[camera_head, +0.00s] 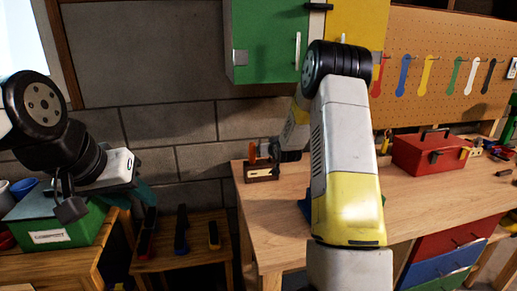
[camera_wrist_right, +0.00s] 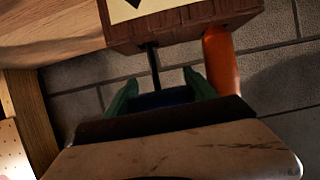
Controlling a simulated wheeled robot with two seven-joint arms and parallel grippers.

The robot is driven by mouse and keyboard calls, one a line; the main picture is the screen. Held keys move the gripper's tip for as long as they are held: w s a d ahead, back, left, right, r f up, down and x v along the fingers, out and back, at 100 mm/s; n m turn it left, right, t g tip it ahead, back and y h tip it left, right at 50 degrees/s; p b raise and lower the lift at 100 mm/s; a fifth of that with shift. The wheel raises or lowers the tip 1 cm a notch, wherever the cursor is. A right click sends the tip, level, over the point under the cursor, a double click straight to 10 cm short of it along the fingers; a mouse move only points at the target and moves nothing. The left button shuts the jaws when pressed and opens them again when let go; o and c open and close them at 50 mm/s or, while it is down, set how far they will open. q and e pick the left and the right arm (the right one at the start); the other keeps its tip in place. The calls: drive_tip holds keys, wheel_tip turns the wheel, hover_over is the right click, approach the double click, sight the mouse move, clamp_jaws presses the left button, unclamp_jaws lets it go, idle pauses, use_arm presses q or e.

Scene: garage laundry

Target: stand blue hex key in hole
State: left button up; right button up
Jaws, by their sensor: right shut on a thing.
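The hex key has a blue handle (camera_wrist_right: 165,98) and a thin black shaft (camera_wrist_right: 153,68). My right gripper (camera_wrist_right: 162,95) is shut on the handle between its green fingers. The shaft reaches the face of a brown wooden block (camera_wrist_right: 185,24); I cannot tell whether its tip is in a hole. An orange handle (camera_wrist_right: 222,60) stands on the same block, beside the shaft. In the head view the block (camera_head: 262,172) sits at the bench's left end. My right gripper is mostly hidden there behind my arm. My left gripper (camera_head: 140,194) is at the left, above the low shelf; its fingers are unclear.
The wooden workbench (camera_head: 430,195) carries a red toolbox (camera_head: 425,152). A green box (camera_head: 60,232) stands on the left table. Several dark tools lie on a low wooden stand (camera_head: 190,262). A pegboard (camera_head: 430,60) hangs behind the bench.

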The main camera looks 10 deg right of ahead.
drive_tip(key=shift+f, duration=0.35)
drive_tip(key=shift+f, duration=0.6)
drive_tip(key=shift+f, duration=0.15)
drive_tip(key=shift+f, duration=0.75)
drive_tip(key=shift+f, duration=0.1)
